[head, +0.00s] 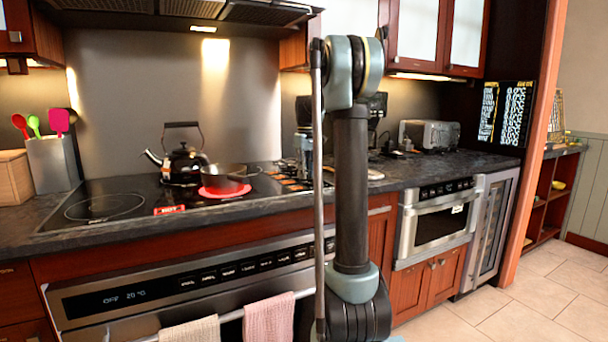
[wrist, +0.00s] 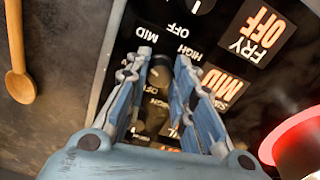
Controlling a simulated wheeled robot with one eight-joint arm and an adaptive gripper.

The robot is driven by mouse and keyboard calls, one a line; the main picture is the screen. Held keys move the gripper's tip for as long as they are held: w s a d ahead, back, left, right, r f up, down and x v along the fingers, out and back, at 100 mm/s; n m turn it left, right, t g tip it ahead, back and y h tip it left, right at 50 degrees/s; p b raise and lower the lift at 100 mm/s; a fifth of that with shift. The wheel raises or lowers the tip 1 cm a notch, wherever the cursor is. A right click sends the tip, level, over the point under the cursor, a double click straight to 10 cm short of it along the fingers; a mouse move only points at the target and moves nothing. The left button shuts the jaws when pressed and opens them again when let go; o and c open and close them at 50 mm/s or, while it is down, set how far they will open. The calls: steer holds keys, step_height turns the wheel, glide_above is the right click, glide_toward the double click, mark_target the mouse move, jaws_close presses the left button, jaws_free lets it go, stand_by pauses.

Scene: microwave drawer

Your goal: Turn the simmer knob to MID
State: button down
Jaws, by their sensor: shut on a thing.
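In the wrist view my gripper (wrist: 164,60) points down at the stove's black control panel (wrist: 128,40). Its fingers are closed on a dark round knob (wrist: 160,75). The fingers hide part of this knob and its pointer. MID, HIGH and OFF are printed around the knobs, upside down in this view. An orange MID display (wrist: 226,84) beside the fingers has its name partly covered, so I cannot read it fully. Another display (wrist: 258,28) reads FRY OFF. In the head view my gripper (head: 304,160) is over the cooktop's right end, partly behind my arm.
A wooden spoon (wrist: 18,84) lies on the counter beside the panel. A toaster (head: 430,134) stands farther right. Towels hang on the oven front.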

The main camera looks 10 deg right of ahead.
steer(key=m, duration=0.4)
steer(key=shift+m, duration=0.3)
steer(key=m, duration=0.4)
steer(key=shift+m, duration=0.3)
steer(key=c, duration=1.3)
jaws_free()
steer(key=shift+c, duration=0.2)
steer(key=shift+r, duration=0.1)
step_height(320, 180, up, 12)
